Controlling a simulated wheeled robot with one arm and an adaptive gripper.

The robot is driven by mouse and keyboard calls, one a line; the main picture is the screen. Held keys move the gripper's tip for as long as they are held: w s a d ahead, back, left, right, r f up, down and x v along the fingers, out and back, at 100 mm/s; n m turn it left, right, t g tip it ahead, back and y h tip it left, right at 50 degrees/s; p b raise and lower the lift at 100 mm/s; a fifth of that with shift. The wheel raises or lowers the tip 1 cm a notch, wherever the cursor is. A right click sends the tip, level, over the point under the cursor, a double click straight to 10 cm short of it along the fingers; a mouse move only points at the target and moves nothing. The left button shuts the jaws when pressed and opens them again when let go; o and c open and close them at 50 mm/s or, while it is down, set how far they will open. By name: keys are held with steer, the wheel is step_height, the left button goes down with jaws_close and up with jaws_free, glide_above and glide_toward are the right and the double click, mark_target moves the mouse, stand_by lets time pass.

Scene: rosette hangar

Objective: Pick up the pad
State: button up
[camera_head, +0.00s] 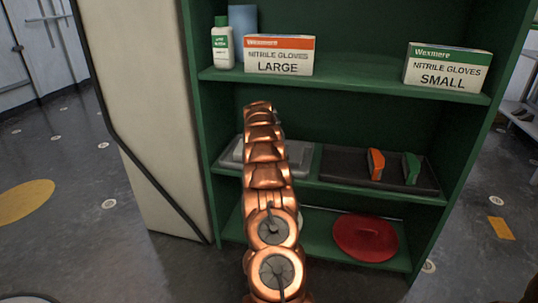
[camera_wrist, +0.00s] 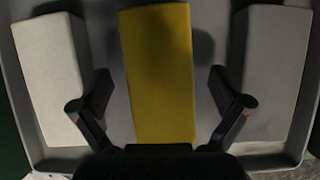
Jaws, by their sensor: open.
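Three block-shaped pads lie side by side in a grey tray (camera_wrist: 211,131) in the wrist view. A pale, whitish pad (camera_wrist: 48,75) is on the left, a yellow pad (camera_wrist: 158,70) is in the middle and a grey pad (camera_wrist: 275,75) is on the right. My gripper (camera_wrist: 160,84) is open, with one finger on each side of the yellow pad and a gap showing on both sides. Its height above the tray is hard to tell. In the head view the grey tray (camera_head: 300,155) sits on the middle shelf, and my copper arm hides its pads and my gripper.
The green shelf unit (camera_head: 340,105) surrounds the tray, with a shelf above. A dark tray (camera_head: 340,163) with an orange-handled and a green-handled tool stands to the right. Glove boxes (camera_head: 279,56) and a bottle (camera_head: 222,44) stand above; a red round object (camera_head: 365,237) lies below.

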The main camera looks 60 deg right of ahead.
steer(key=c, duration=1.2)
steer(key=shift+r+p, duration=1.05)
steer(key=shift+r, duration=0.85)
steer(key=shift+s+f, duration=0.15)
steer(key=shift+s, duration=0.1)
steer(key=shift+s+a+r, duration=0.15)
steer(key=shift+s+r, duration=0.05)
steer(key=shift+s, duration=0.45)
steer(key=s+a+p, duration=0.1)
steer(key=s, duration=0.3)
steer(key=s+a+r+p, duration=0.1)
steer(key=s, duration=0.3)
steer(key=s+p, duration=0.1)
steer(key=s, duration=0.3)
steer(key=shift+s+a+r, duration=0.15)
steer(key=shift+s+a, duration=0.1)
steer(key=shift+a, duration=0.15)
steer(key=shift+s+a, duration=0.15)
steer(key=shift+s, duration=0.55)
